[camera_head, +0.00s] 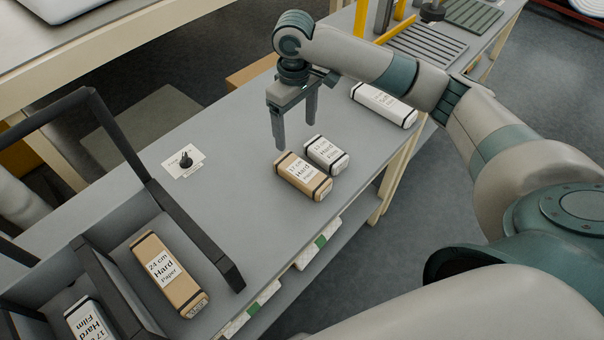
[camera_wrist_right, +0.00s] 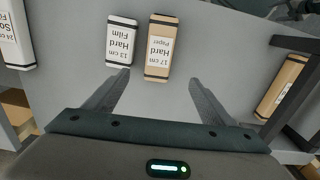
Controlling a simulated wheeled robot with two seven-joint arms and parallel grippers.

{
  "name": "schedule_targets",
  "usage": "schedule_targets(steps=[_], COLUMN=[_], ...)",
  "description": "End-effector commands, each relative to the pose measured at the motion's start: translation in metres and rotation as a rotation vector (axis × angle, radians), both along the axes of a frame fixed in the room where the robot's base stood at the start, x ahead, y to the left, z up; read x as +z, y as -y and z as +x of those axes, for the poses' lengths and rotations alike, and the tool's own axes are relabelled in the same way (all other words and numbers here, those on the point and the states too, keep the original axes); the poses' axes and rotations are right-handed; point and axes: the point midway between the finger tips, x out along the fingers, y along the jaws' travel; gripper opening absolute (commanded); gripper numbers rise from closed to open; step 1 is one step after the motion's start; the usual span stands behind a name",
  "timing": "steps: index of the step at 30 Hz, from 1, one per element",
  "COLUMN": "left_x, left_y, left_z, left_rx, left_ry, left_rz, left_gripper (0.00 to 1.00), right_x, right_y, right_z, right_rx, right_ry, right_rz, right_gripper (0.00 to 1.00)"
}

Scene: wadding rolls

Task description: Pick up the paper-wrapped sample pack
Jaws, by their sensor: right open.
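A brown paper-wrapped pack (camera_head: 303,176) with dark end bands lies on the grey bench; its label reads "17 cm Hard Paper" in the right wrist view (camera_wrist_right: 159,47). A shorter white film-wrapped pack (camera_head: 326,154) lies close beside it. A second brown pack (camera_head: 168,274), labelled "24 cm Hard Paper", lies in a dark-framed compartment at the lower left. My right gripper (camera_head: 295,132) is open and empty, pointing down above the bench, behind the 17 cm paper pack in the head view. In the wrist view that pack lies beyond the fingertips. My left gripper is not visible.
Another white pack (camera_head: 384,104) lies farther right on the bench, near the right forearm. A dark frame (camera_head: 150,190) with an upright handle stands at the left, with a white film pack (camera_head: 90,322) inside. Small cards with a black knob (camera_head: 185,161) lie on the otherwise clear bench middle.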

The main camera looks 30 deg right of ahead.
Motion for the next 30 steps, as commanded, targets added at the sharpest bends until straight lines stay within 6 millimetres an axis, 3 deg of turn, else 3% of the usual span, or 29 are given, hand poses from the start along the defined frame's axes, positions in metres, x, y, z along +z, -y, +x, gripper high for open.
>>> schedule_targets(steps=[18, 24, 30], left_x=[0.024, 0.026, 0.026], left_y=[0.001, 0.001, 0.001], left_z=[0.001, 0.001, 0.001], left_rx=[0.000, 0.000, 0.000], left_ry=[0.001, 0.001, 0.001], left_rz=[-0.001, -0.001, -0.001], left_gripper=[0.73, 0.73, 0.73], right_x=[-0.097, -0.114, -0.116], right_y=[0.000, 0.000, 0.000], right_z=[-0.001, 0.000, 0.000], right_rx=[-0.001, 0.000, 0.000], right_ry=[-0.003, -0.002, 0.000], right_rz=[-0.001, -0.001, -0.001], right_gripper=[0.77, 0.77, 0.77])
